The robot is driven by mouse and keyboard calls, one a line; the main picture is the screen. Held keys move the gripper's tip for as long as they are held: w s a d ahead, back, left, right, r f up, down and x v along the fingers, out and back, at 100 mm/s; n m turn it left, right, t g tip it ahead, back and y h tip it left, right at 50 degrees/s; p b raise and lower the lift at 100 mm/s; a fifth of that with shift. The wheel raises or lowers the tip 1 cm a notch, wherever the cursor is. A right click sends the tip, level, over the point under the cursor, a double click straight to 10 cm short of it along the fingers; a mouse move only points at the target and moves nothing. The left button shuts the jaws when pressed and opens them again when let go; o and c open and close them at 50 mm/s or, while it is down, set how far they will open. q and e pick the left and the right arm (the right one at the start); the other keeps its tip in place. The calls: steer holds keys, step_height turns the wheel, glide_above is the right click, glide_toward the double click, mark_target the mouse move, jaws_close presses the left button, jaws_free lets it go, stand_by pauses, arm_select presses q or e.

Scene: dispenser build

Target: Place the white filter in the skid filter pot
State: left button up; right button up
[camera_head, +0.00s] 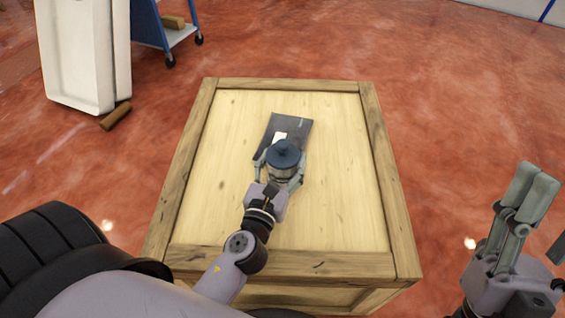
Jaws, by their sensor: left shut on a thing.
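My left gripper (279,171) is over the middle of a wooden crate, its fingers on either side of a round pot-like thing with a dark blue top (283,153). It is shut on this thing. Just beyond it, a dark flat plate (297,127) lies tilted on the crate top. A small white piece (280,137) shows on the plate, partly behind the blue top; I cannot tell whether it is the white filter. No skid filter pot can be made out for sure. My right gripper (530,192) is off the crate at the right, with nothing visible in it.
The wooden crate (340,215) has a raised plank frame, and its top is clear around the plate. A white bin-like thing (85,60) stands at the upper left, with a brown block (116,116) on the red floor. A blue wheeled cart (148,25) is behind.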

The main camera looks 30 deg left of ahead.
stand_by(0.3)
arm_select(q)
steer(key=shift+f, duration=0.1)
steer(key=o, duration=0.8)
steer(key=shift+c, duration=0.2)
steer(key=o, duration=0.5)
